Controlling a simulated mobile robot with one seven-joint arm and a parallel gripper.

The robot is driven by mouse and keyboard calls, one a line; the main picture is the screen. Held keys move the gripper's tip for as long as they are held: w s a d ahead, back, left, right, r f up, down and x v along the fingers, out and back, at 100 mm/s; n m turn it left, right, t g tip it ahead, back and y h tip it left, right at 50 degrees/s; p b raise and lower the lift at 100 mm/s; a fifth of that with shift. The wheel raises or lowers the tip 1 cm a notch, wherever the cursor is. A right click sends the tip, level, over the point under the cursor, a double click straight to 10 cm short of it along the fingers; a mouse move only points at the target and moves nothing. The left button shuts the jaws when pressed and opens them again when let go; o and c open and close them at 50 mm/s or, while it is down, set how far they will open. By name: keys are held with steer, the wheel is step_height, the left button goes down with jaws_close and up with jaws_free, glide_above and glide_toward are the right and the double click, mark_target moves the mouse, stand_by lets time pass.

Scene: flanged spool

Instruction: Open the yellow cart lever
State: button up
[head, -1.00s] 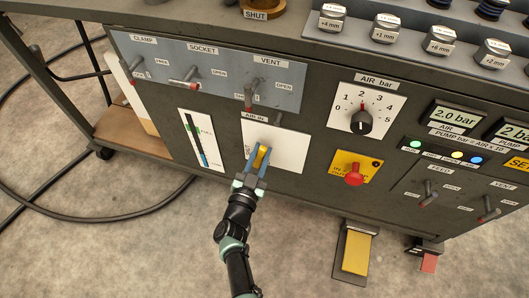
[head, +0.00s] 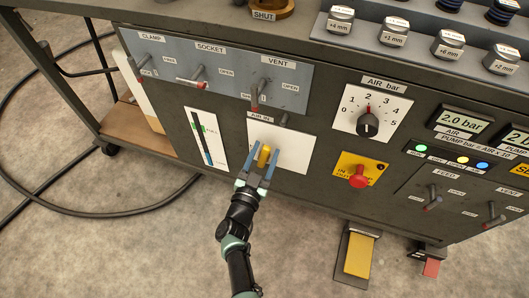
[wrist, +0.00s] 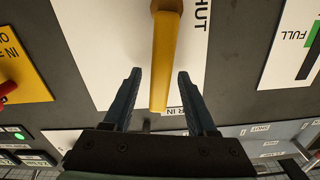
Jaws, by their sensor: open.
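The yellow cart lever (head: 263,156) is on a white plate (head: 292,152) labelled AIR IN on the cart's dark front panel. In the wrist view the lever (wrist: 166,50) is a long yellow bar, with its free end between my two fingers. My gripper (head: 259,168) is in front of the plate at the lever's end. In the wrist view my gripper (wrist: 159,78) is open, with a gap on each side of the lever. The word SHUT is printed beside the lever. Contact with the fingers cannot be seen.
A red button on a yellow plate (head: 346,165) and a pressure dial (head: 367,124) are to the right. A level gauge (head: 205,138) is to the left. Small levers (head: 262,90) line the grey panel above. A yellow pedal (head: 359,255) is below right.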

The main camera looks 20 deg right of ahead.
steer(key=p+v, duration=0.5)
steer(key=v, duration=0.8)
